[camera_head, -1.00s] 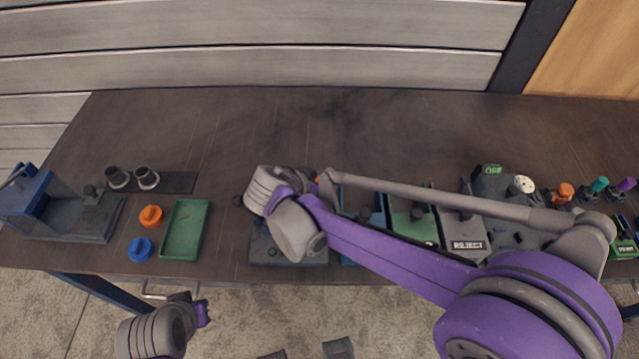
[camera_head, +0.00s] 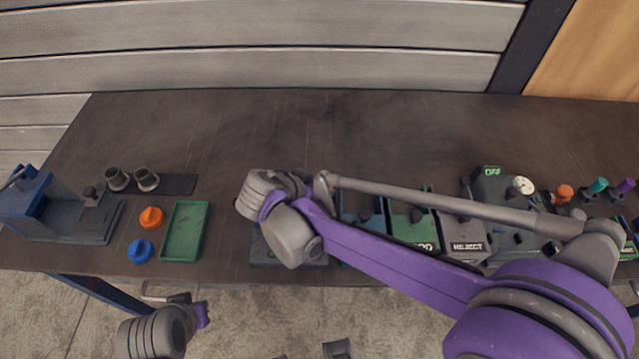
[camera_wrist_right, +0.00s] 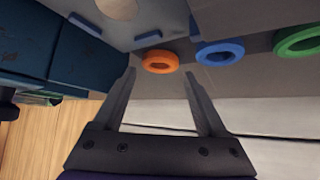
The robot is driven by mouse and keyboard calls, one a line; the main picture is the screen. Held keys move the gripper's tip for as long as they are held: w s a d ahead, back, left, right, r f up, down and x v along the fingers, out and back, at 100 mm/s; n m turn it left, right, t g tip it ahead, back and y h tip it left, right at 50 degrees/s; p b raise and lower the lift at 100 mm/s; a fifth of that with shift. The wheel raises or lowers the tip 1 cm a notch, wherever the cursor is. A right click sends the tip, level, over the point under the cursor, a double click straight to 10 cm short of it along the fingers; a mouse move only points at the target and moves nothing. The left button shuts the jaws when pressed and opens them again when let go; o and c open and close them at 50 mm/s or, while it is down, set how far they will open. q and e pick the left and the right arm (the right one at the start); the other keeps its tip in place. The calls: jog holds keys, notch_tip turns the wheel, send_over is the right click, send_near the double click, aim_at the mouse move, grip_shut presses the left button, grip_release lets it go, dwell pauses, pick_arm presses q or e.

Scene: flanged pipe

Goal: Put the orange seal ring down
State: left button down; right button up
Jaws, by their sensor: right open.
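The orange seal ring (camera_wrist_right: 160,61) shows in the right wrist view, just beyond the fingertips and in line with the gap between them. It sits at the near end of a row with a blue ring (camera_wrist_right: 220,52) and a green ring (camera_wrist_right: 298,41). My right gripper (camera_wrist_right: 159,77) is open, one finger on either side of the gap, with nothing between them. In the head view my right wrist hides its fingers and the rings. My left arm's end shows at the bottom left, below the table edge; its jaws are not clear.
A green tray (camera_head: 186,232) stands on the table (camera_head: 290,125), beside an orange knob-like part (camera_head: 151,217) and a blue one (camera_head: 139,250). A blue fixture (camera_head: 28,197) stands at the left. A REJECT-labelled bin (camera_head: 467,246) is at the right. The back of the table is clear.

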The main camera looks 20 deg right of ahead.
jog(key=p+v, duration=0.1)
jog(key=v, duration=0.9)
jog(key=shift+f, duration=0.15)
dwell(0.6)
